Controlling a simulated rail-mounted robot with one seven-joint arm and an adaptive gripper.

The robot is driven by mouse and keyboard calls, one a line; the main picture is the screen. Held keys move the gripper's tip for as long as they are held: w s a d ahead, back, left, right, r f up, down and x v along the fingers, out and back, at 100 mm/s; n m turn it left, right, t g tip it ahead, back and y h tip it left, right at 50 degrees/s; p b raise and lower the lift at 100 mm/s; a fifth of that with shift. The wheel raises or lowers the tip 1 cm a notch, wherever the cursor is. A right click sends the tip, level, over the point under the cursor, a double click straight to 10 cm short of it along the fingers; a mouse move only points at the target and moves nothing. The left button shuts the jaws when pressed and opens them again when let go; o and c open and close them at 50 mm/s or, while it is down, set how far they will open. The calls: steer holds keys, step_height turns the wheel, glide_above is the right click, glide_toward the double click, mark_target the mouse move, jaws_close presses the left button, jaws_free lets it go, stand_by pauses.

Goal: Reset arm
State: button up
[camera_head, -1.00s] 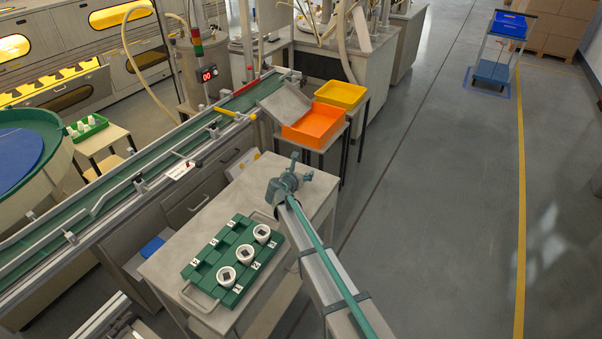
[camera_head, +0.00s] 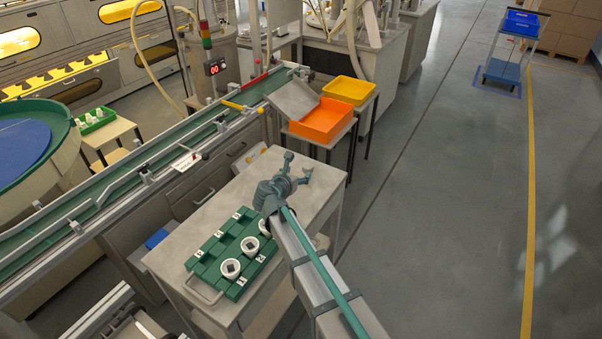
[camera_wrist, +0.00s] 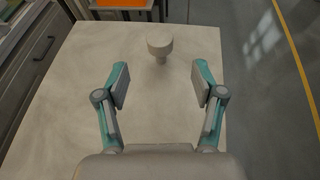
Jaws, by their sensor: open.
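My gripper (camera_head: 297,170) is over the far part of the grey work table (camera_head: 215,208). In the wrist view its two fingers (camera_wrist: 160,87) are spread apart with nothing between them. A small pale grey knob-like piece (camera_wrist: 159,47) shows beyond the fingertips, near the table's far edge; I cannot pick it out in the head view. The green tray (camera_head: 201,266) with white number labels lies on the table, nearer than my gripper.
An orange bin (camera_head: 322,121) and a yellow bin (camera_head: 350,90) stand beyond the table. A green conveyor (camera_head: 150,165) runs along the left. A blue-crate cart (camera_head: 507,72) is at the back right. The right-hand floor is clear.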

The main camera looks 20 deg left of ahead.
steer(key=shift+s+r, duration=0.15)
steer(key=shift+s, duration=0.2)
